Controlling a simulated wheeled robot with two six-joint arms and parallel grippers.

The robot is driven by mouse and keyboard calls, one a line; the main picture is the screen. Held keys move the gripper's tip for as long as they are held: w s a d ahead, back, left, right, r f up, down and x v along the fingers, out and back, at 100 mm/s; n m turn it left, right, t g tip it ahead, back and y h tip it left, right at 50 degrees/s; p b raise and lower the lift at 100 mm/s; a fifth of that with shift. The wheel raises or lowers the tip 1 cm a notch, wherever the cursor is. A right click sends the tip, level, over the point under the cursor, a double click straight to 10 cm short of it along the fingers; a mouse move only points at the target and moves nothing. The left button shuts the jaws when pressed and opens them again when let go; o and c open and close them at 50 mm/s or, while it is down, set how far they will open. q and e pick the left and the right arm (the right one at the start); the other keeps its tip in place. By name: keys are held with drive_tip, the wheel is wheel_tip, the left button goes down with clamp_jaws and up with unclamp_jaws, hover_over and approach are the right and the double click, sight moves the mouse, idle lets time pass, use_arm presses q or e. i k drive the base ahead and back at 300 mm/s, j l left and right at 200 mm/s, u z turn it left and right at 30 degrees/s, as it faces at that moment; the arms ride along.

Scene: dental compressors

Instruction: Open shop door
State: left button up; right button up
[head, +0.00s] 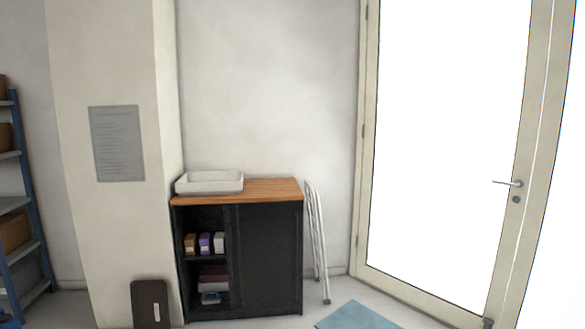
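The shop door (367,190) stands at the right in the head view, with a cream frame and a large, bright white glass pane. Its lever handle (508,183) is on the door's right side, with a lock cylinder (516,199) just below it. The hinges are on the left side of the frame. The door appears shut. Neither of my grippers is in view.
A black cabinet (268,262) with a wooden top stands left of the door, holding a white tray (210,191). A folded white frame (317,240) leans beside it. A blue mat (357,317) lies on the floor before the door. A blue shelf rack (20,175) stands far left.

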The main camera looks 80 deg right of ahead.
sight(455, 90)
drive_tip(key=z, duration=3.85)
drive_tip(key=i+z, duration=0.2)
drive_tip(key=z, duration=0.2)
drive_tip(key=i+j+z, duration=0.2)
drive_tip(key=z, duration=0.15)
drive_tip(key=i+j+z, duration=0.15)
drive_tip(key=z, duration=0.25)
drive_tip(key=i+j+z, duration=0.15)
drive_tip(key=z, duration=0.2)
drive_tip(key=j, duration=0.1)
